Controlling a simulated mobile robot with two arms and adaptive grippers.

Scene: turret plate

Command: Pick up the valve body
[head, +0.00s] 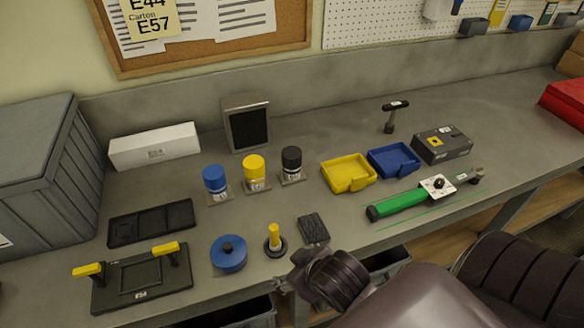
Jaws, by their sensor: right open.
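I cannot tell for certain which item is the valve body. A blue round part with a raised knob (228,252) lies near the bench's front edge. To its right stands a yellow post on a dark round base (275,241), then a small dark ribbed block (313,229). A white plate with a black knob (438,187) sits on a green-handled tool (399,204) to the right. My right gripper (298,272) is over the front edge, just below the post and the ribbed block. It is open, and nothing shows between its fingers. My left gripper is out of view.
A black fixture with yellow handles (140,282) and a black tray (151,222) lie at left. Blue (215,180), yellow (254,170) and black (291,162) capped jars stand mid-bench. Yellow (348,173) and blue (394,159) bins and a grey box (442,144) stand right of them.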

